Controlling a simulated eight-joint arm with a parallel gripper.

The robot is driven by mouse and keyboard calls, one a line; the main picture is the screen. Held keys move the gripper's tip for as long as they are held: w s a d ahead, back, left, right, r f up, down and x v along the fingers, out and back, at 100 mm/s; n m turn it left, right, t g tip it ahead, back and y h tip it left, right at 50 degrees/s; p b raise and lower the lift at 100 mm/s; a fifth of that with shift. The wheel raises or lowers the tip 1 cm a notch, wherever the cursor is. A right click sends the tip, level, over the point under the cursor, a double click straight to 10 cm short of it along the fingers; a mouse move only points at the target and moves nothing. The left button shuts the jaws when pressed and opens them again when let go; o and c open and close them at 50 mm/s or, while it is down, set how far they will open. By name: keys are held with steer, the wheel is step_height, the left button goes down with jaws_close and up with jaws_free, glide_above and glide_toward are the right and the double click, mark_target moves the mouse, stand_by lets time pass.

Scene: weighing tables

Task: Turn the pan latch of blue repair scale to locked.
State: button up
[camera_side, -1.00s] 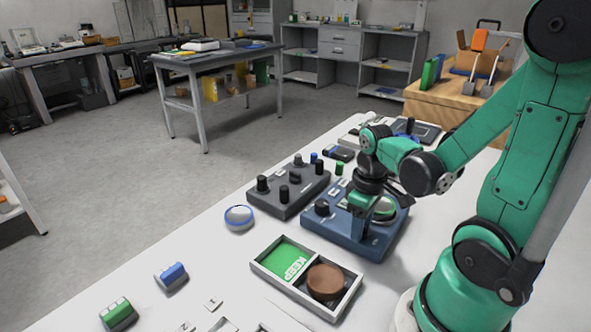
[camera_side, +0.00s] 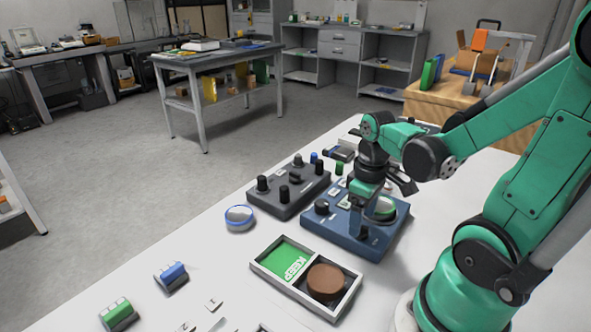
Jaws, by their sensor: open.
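The blue repair scale (camera_side: 340,229) stands on the white table, right of centre. It has a black knob (camera_side: 322,206) at its left, a round pan (camera_side: 383,208) with a pale rim at its right, and a small dark knob (camera_side: 364,233) near its front edge. I cannot tell which of these is the pan latch, nor its setting. My gripper (camera_side: 360,212) is open and points down over the middle of the scale, just behind the front knob. It partly covers the scale's top and pan. Whether the fingertips touch anything is too small to tell.
A dark grey scale (camera_side: 288,205) with black knobs sits close on the left. A divided tray (camera_side: 292,290) with a green "KEEP" side and a brown disc (camera_side: 325,281) lies in front. A blue-rimmed round item (camera_side: 239,216) is farther left.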

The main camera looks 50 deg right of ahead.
steer(key=shift+r, duration=1.75)
steer(key=w+a+r+t, duration=0.4)
steer(key=w+a+t, duration=0.3)
steer(key=a, duration=0.3)
steer(key=shift+w+r, duration=0.3)
steer(key=shift+r, duration=0.05)
